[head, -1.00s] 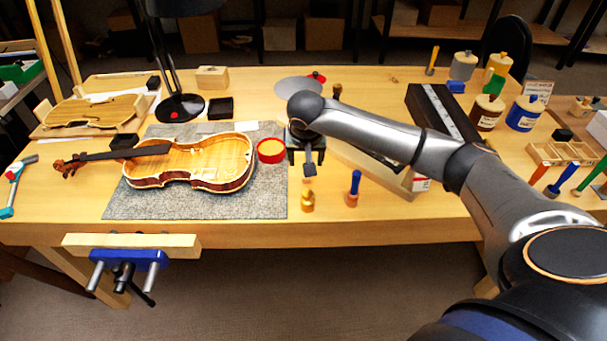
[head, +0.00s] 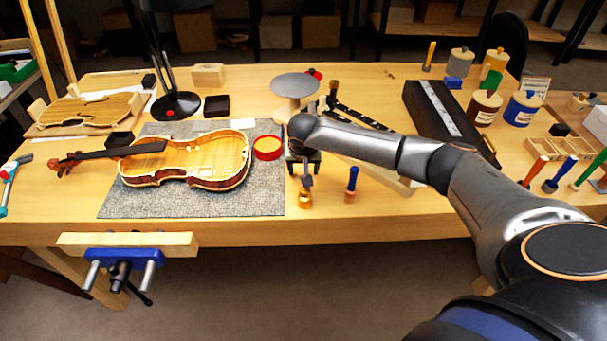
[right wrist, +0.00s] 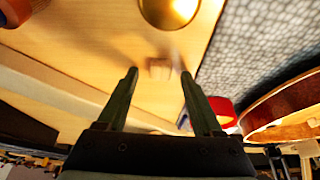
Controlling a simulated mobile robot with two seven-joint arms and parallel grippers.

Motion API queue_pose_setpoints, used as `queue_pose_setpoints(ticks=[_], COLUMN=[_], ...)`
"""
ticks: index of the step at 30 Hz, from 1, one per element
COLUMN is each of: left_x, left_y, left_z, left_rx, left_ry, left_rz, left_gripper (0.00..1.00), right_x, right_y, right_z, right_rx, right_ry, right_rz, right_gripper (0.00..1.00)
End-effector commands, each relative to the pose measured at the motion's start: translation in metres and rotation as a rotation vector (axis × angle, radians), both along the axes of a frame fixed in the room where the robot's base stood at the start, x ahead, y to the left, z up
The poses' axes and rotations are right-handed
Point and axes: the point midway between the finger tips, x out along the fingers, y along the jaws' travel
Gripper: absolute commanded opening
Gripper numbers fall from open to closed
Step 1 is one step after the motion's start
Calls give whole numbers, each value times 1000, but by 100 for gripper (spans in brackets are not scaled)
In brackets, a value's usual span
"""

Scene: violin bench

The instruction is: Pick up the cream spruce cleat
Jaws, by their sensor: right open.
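A small pale wooden block, which looks like the cream spruce cleat (right wrist: 160,68), lies on the bench top in the right wrist view, just beyond and between my fingertips. In the head view I cannot make it out; my right arm and gripper cover that area. My right gripper (right wrist: 159,76) is open, with nothing between its fingers. In the head view my right gripper (head: 304,170) points down over the bench, right of the grey mat (head: 240,205). My left gripper is not in view.
A brass piece (head: 306,198) stands close in front of the gripper, with a blue-handled tool (head: 352,184) to its right. A red tin (head: 268,148) and the open violin body (head: 190,163) lie left. A long pale board is on the right.

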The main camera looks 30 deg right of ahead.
Motion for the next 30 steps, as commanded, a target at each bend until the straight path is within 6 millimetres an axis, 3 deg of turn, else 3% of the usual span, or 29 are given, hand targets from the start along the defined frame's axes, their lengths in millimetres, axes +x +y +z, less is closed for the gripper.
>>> queue_pose_setpoints(ticks=[2, 18, 30], left_x=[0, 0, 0], left_y=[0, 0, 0], left_z=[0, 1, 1], left_rx=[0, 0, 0], left_ry=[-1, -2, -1], left_rz=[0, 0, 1], left_gripper=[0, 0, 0], right_x=[0, 0, 0], right_y=[0, 0, 0], right_z=[0, 0, 1], right_rx=[0, -1, -1], right_ry=[0, 1, 1], right_rz=[0, 0, 0], right_gripper=[61, 0, 0])
